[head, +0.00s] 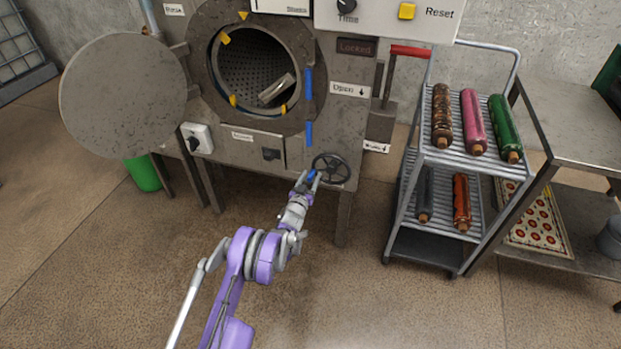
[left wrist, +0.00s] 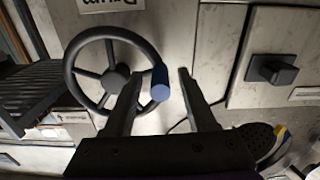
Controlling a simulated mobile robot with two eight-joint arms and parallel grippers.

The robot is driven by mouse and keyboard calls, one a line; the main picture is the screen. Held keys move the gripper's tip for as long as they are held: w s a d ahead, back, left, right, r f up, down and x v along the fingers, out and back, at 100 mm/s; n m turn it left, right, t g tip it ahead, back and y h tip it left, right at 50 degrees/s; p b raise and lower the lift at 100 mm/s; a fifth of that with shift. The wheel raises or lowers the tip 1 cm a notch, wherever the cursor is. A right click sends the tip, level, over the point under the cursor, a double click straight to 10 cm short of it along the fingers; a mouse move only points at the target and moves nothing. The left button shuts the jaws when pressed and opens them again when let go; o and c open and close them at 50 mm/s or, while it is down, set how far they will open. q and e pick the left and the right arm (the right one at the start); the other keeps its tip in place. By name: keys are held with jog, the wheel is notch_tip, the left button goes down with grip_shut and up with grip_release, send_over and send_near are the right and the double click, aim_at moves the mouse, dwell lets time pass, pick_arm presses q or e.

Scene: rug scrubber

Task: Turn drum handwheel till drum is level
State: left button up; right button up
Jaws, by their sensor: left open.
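The drum handwheel (head: 331,168) is a dark spoked wheel low on the machine front, with a blue handle (left wrist: 160,84) on its rim. My left gripper (head: 310,179) is at the wheel's left side. In the left wrist view its two fingers are apart, with the blue handle between their tips, closer to the left finger; I cannot tell whether they touch. The drum (head: 250,62) is a perforated cylinder in a round opening, with yellow marks around it and a pale block (head: 277,89) inside. I cannot tell whether it is level. My right gripper is out of view.
The round door (head: 122,96) hangs open at left. A red lever (head: 409,52) and a "Locked" display (head: 356,47) are at upper right. A wheeled rack (head: 435,158) holds rolled rugs, beside a metal table (head: 578,125). The floor in front is clear.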

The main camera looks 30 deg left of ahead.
pick_arm(q)
grip_shut()
dwell(1.3)
